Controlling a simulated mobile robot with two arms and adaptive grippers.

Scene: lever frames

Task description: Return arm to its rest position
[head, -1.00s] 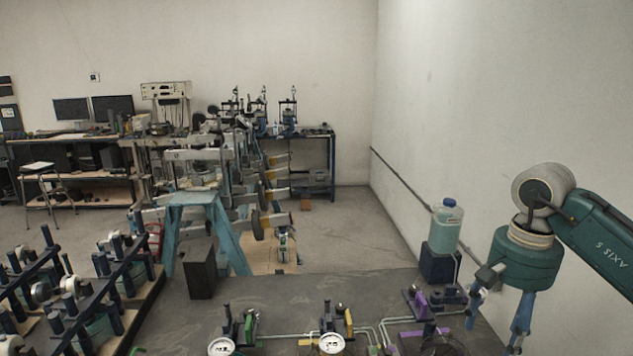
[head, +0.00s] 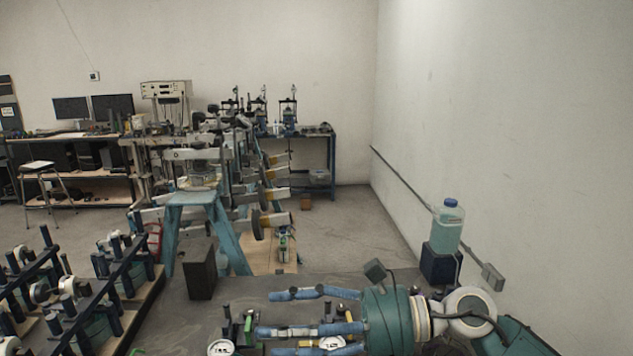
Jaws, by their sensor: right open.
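My right gripper (head: 272,322) is open and empty at the lower middle right. Its blue fingers point left, spread apart, over the dark bench top (head: 180,312). The green palm and pale wrist ring lie to their right. A lever unit with a green handle (head: 248,325) stands just left of the fingertips, beside a round white gauge (head: 220,347). I cannot tell whether the fingers touch it. The gripper and arm largely hide the other lever units and tubing. My left gripper is not in view.
A bottle of pale teal liquid (head: 447,230) stands on a dark blue block (head: 441,264), behind my right wrist. A dark upright box (head: 200,272) stands at the bench's back left. Racks with blue posts (head: 110,285) fill the lower left. The air above the bench is free.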

